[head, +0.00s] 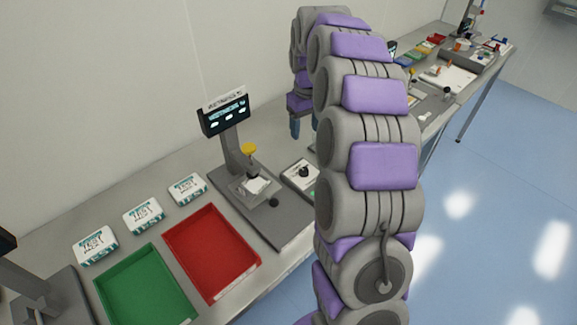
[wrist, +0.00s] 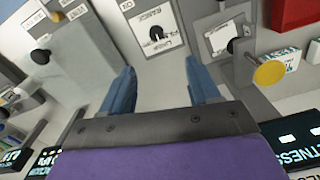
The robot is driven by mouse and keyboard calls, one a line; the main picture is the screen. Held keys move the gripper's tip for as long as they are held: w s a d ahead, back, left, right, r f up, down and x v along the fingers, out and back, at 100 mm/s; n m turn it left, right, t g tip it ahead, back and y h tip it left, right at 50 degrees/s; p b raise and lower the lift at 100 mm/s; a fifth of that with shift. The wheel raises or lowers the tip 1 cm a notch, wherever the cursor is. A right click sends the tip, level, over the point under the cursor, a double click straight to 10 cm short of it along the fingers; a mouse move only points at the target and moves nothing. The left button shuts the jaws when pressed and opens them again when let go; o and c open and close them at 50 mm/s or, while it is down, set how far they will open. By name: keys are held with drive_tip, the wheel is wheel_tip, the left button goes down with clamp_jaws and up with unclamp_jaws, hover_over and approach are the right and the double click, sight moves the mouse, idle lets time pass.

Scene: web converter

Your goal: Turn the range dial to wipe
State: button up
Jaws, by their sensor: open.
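The range dial (wrist: 156,33) is a black knob on a white labelled plate at the top middle of the wrist view. A black knob on a white plate (head: 303,172), apparently the same dial, shows right of the grey test stand in the head view. The label lettering is too small and tilted to read surely, so I cannot tell the setting. My gripper (wrist: 161,84) is open and empty, its blue fingers apart. The dial appears beyond the gap between them, not touched. In the head view my gripper (head: 304,127) hangs above and behind the dial plate, partly hidden by my arm.
A grey stand with a yellow knob (head: 249,149) and display (head: 225,113) is left of the dial. A red tray (head: 212,251), a green tray (head: 146,288) and white boxes (head: 143,215) lie further left. Another black knob (wrist: 40,56) is at left in the wrist view.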

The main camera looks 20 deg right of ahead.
sight(303, 169)
drive_tip(key=f+b, duration=0.1)
drive_tip(key=f, duration=0.5)
drive_tip(key=f+b, duration=0.1)
drive_tip(key=f, duration=0.5)
drive_tip(key=w+d+f+b, duration=0.1)
drive_tip(key=f+b, duration=0.1)
drive_tip(key=f, duration=0.4)
drive_tip(key=shift+w, duration=0.1)
drive_tip(key=shift+a, duration=0.1)
drive_tip(key=shift+c, duration=0.4)
drive_tip(key=c, duration=1)
drive_tip(key=shift+o, duration=0.2)
